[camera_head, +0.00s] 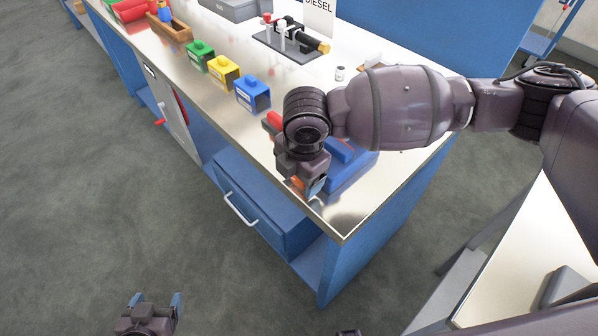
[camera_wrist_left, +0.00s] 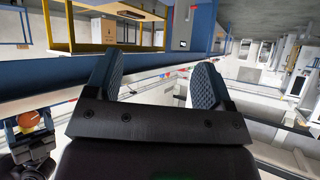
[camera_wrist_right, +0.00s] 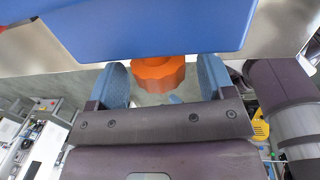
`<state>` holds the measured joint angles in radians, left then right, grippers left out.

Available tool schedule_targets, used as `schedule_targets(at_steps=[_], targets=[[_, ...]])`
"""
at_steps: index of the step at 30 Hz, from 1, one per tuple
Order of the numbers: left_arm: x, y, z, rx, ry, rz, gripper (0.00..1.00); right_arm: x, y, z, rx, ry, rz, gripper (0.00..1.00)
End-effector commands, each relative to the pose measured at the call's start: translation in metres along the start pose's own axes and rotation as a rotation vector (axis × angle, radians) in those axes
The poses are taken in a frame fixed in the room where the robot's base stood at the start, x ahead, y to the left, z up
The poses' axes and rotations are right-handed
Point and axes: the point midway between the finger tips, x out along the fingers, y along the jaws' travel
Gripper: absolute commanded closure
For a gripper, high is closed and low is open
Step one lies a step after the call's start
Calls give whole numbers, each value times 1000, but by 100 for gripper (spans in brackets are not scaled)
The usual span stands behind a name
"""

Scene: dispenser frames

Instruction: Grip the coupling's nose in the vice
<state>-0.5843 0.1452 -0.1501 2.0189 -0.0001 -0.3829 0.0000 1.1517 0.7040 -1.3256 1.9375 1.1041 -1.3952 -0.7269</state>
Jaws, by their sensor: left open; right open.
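The blue vice (camera_head: 352,172) sits on the bench's near corner, partly hidden behind my right arm. In the right wrist view its blue body (camera_wrist_right: 150,30) spans the top. An orange knob (camera_wrist_right: 158,73) on its front lies between the open fingers of my right gripper (camera_wrist_right: 165,82); I cannot tell whether they touch it. The right gripper (camera_head: 306,186) is at the bench's front edge. A black cylindrical part with a brass end (camera_head: 304,38), perhaps the coupling, lies by a stand further back. My left gripper (camera_head: 155,300) is open and empty over the floor.
A drawer handle (camera_head: 240,208) juts from the bench front. The left floor is clear.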

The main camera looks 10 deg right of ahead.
Motion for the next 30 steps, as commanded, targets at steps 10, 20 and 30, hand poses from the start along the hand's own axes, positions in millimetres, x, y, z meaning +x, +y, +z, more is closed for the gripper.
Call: schedule_targets(at_steps=[10, 20, 30], targets=[[-1, 0, 1, 0, -2, -1, 25, 0, 0, 0, 0, 0, 0, 66], [-6, -2, -13, -1, 15, -3, 25, -3, -2, 1, 4, -1, 76, 74], [-21, -5, -18, -5, 7, -9, 25, -1, -5, 1, 4, 1, 293, 74]])
